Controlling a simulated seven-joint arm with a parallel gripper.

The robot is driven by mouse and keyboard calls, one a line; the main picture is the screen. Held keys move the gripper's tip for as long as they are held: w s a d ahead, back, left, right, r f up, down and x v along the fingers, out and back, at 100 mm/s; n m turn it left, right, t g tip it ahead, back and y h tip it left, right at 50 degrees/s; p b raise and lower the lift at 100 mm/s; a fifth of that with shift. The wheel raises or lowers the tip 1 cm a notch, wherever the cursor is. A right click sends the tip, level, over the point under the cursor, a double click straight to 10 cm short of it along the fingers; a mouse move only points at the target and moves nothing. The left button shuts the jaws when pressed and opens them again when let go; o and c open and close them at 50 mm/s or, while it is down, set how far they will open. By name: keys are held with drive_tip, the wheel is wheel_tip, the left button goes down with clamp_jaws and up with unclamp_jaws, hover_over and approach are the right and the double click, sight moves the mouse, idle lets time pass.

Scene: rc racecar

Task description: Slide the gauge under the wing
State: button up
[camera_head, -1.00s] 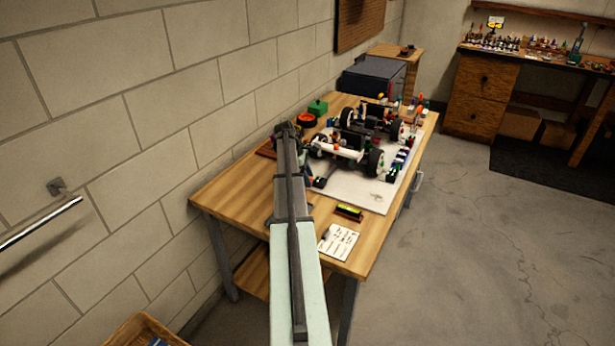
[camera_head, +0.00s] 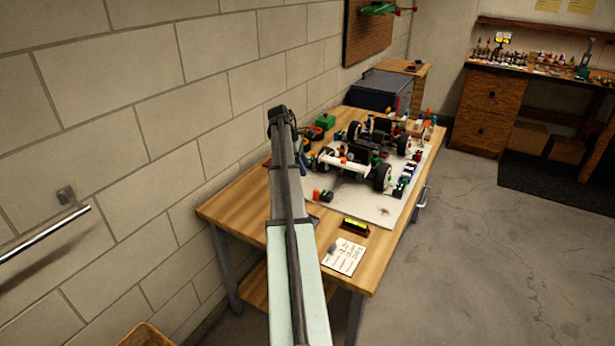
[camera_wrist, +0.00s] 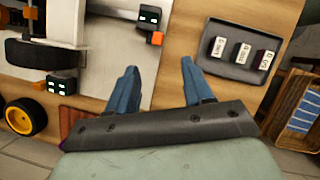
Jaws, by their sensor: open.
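The RC car (camera_head: 362,165) stands on a white board (camera_head: 375,212) on the workbench. Its white wing-like bar (camera_head: 345,163) faces the near side in the head view. My gripper (camera_wrist: 158,66) is open and empty, its two blue fingers apart, above the bench. The tray lies right of my fingers. The arm hides part of the bench in the head view.
A yellow-green level (camera_head: 355,225) and a written card (camera_head: 343,256) lie near the bench's front. The brick wall (camera_head: 150,120) runs close along the left. A crate (camera_wrist: 300,100) stands below the bench edge.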

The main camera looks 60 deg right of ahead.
drive_tip(key=shift+v, duration=1.2)
drive_tip(key=shift+a, duration=0.1)
